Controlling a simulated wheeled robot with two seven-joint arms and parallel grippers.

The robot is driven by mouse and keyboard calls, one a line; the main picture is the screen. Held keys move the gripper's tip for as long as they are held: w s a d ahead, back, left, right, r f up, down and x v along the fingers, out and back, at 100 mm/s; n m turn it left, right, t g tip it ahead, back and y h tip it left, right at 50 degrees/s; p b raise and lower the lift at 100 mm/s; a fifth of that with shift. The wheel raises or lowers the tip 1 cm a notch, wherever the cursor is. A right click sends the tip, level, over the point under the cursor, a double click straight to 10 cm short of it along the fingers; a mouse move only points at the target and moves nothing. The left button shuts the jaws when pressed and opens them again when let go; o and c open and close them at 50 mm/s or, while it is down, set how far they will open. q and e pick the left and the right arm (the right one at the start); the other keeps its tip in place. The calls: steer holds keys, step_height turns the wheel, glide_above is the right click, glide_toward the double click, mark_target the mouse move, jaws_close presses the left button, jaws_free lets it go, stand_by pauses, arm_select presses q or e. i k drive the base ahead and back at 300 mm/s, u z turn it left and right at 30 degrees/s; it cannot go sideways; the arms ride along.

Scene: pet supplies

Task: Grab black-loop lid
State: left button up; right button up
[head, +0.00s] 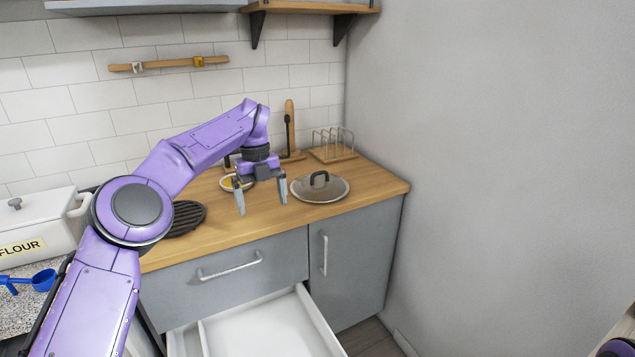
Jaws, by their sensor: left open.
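My left gripper (262,203) points down over the counter just left of the lid. Its two grey fingers are apart, and nothing shows between them. The right finger appears close to the lid's left edge; I cannot tell the exact gap. My right gripper is not in view.
A toast rack (333,146) stands behind the lid. A black slatted trivet (186,218) lies left on the wooden counter (228,221). An open white drawer (262,328) juts out below. A grey wall (485,150) bounds the right.

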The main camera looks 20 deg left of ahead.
mark_target(319, 187)
steer(key=z, duration=0.05)
steer(key=i, duration=1.25)
